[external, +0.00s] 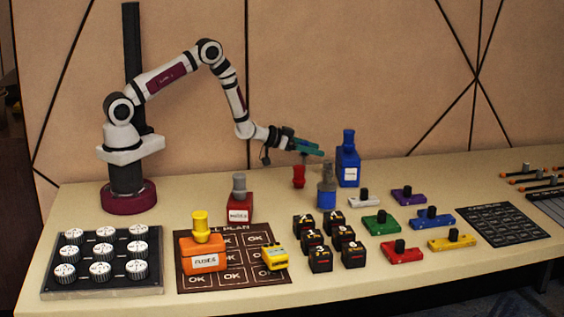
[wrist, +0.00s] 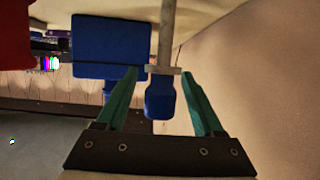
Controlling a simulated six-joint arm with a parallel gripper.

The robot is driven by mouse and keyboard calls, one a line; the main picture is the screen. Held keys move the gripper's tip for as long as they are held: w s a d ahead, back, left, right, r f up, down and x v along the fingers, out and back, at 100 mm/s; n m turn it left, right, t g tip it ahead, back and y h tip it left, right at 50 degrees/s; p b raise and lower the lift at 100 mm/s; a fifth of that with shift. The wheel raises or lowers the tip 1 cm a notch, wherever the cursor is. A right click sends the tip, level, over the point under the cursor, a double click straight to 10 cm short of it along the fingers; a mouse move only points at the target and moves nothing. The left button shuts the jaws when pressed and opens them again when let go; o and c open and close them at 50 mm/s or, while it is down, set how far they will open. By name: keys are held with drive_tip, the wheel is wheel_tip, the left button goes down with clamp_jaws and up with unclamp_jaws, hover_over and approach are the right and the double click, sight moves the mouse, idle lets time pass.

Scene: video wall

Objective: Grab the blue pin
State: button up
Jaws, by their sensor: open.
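My gripper (external: 316,149) reaches right over the table in the external view, with its teal fingers open. In the wrist view the picture looks upside down, and my gripper (wrist: 162,75) has its fingers spread on both sides of a thin grey shaft with a blue end (wrist: 160,98), which looks like the blue pin. Gaps show on both sides of it, so it is not gripped. In the external view the pin is hard to make out by the fingers. A blue bottle (external: 347,168) stands just right of my gripper; a blue block (wrist: 108,48) in the wrist view appears to be that bottle.
A grey-topped blue bottle (external: 327,197) and a small red object (external: 299,177) stand below my gripper. Coloured blocks with black knobs, such as the green one (external: 381,223), lie to the right. Black cubes (external: 321,259) and an orange bottle (external: 203,258) are in front.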

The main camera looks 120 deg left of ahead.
clamp_jaws()
idle(0.3)
drive_tip(key=shift+r, duration=0.1)
